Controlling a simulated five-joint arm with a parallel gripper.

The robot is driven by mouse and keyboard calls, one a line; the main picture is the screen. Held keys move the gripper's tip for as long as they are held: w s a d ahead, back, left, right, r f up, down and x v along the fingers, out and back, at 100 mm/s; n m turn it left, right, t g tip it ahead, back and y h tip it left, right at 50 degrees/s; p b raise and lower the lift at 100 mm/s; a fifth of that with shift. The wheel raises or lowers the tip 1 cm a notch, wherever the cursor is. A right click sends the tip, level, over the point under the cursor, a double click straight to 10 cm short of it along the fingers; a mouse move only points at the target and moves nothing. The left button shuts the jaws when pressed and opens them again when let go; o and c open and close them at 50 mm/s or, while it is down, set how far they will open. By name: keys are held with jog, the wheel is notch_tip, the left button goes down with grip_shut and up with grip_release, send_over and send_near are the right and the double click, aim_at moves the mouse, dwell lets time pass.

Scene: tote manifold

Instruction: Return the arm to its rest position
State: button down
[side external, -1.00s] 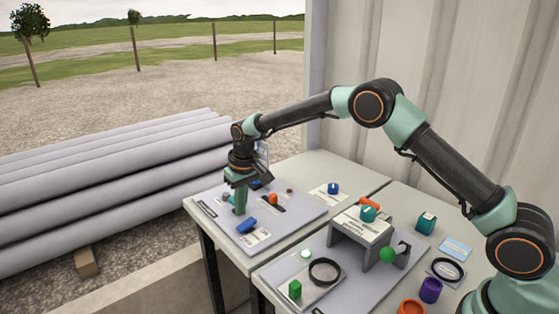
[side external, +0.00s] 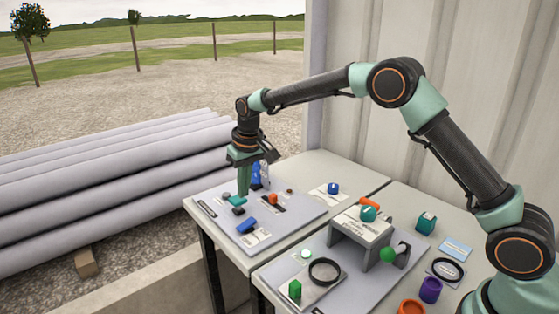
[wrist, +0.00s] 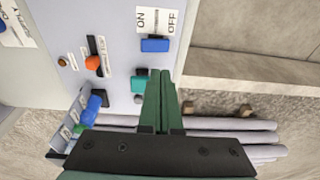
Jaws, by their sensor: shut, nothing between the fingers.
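My gripper (side external: 243,194) points down over the grey panel (side external: 308,214) on the far table in the side external view. Its green fingers are together with nothing between them, and they also show in the wrist view (wrist: 163,76). A teal piece (side external: 236,201) sits on the panel right by the fingertips; in the wrist view the teal piece (wrist: 139,83) is beside the fingers. I cannot tell whether they touch. The arm is stretched out from its base at the right.
A blue switch (side external: 246,226) and an orange knob (side external: 273,199) stand on the same panel. Large grey pipes (side external: 120,180) lie beyond the tables.

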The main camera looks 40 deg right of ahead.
jog(key=s+d+r+t, duration=0.2)
jog(key=s+d+r, duration=0.3)
jog(key=s+r, duration=0.8)
jog(key=s+d+t, duration=0.1)
jog(key=s+d, duration=0.2)
jog(key=s, duration=1.1)
jog(key=shift+s+d+f+t, duration=0.2)
jog(key=shift+f+t, duration=0.1)
jog(key=shift+f, duration=0.15)
